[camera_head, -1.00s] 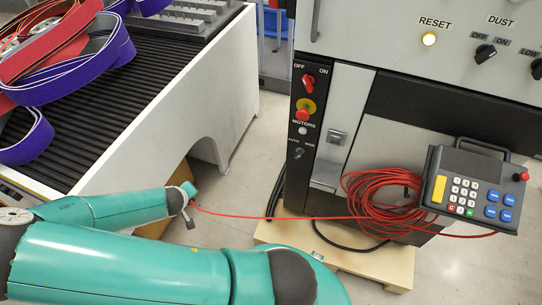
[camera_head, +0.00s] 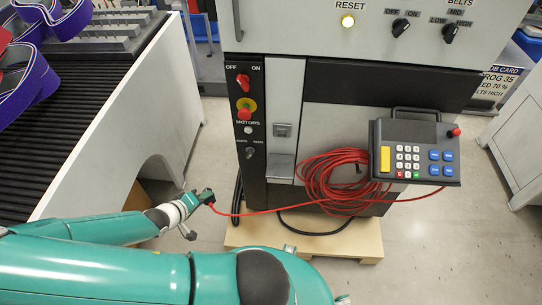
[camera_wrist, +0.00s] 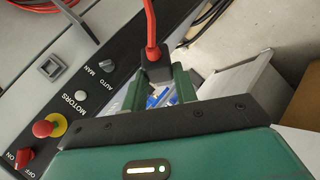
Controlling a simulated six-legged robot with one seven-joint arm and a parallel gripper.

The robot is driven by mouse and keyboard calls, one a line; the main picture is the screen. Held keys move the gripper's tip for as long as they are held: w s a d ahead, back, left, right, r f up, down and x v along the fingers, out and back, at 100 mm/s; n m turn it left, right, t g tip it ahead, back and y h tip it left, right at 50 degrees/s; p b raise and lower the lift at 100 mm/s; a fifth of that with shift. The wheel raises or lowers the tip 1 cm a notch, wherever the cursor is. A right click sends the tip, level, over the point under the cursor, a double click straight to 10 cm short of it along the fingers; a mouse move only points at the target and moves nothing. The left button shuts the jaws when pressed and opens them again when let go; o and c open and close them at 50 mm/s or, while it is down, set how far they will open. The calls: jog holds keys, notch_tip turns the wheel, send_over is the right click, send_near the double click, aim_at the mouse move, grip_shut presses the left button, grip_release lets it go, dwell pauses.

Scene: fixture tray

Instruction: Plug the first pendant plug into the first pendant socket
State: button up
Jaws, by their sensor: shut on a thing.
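My gripper (camera_head: 205,196) is at the lower left of the head view, left of the machine cabinet and low. In the wrist view its green fingers (camera_wrist: 157,88) are shut on a dark plug (camera_wrist: 154,70). A red cable (camera_wrist: 150,24) runs from the plug. What looks like the pendant socket is a square grey fitting (camera_head: 282,130) on the cabinet's light panel. It also shows in the wrist view as a square with a dark opening (camera_wrist: 51,67), at the left and apart from the plug.
The red cable coil (camera_head: 333,181) hangs below the fitting, beside the pendant (camera_head: 414,152). A black panel with switches and a red button (camera_head: 245,114) stands left of the fitting. The cabinet rests on a wooden pallet (camera_head: 300,240). A ribbed conveyor (camera_head: 90,110) is at left.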

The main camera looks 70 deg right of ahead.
jog(key=s+d+r+m+g, duration=0.1)
jog(key=s+d+r+g, duration=0.4)
jog(key=s, duration=0.4)
jog(key=s+d+r+g+h, duration=0.1)
jog(key=s+d+r+g, duration=0.5)
jog(key=s+d, duration=0.3)
jog(key=shift+s+d+r+m, duration=0.4)
jog(key=shift+s+r, duration=0.25)
jog(key=shift+d, duration=0.2)
jog(key=d, duration=0.2)
jog(key=w+d, duration=0.1)
jog(key=d, duration=0.2)
jog(key=shift+w+d, duration=0.15)
jog(key=shift+w+h, duration=0.2)
jog(key=shift+h, duration=0.3)
jog(key=shift+s, duration=0.15)
dwell(0.5)
jog(key=shift+d, duration=0.4)
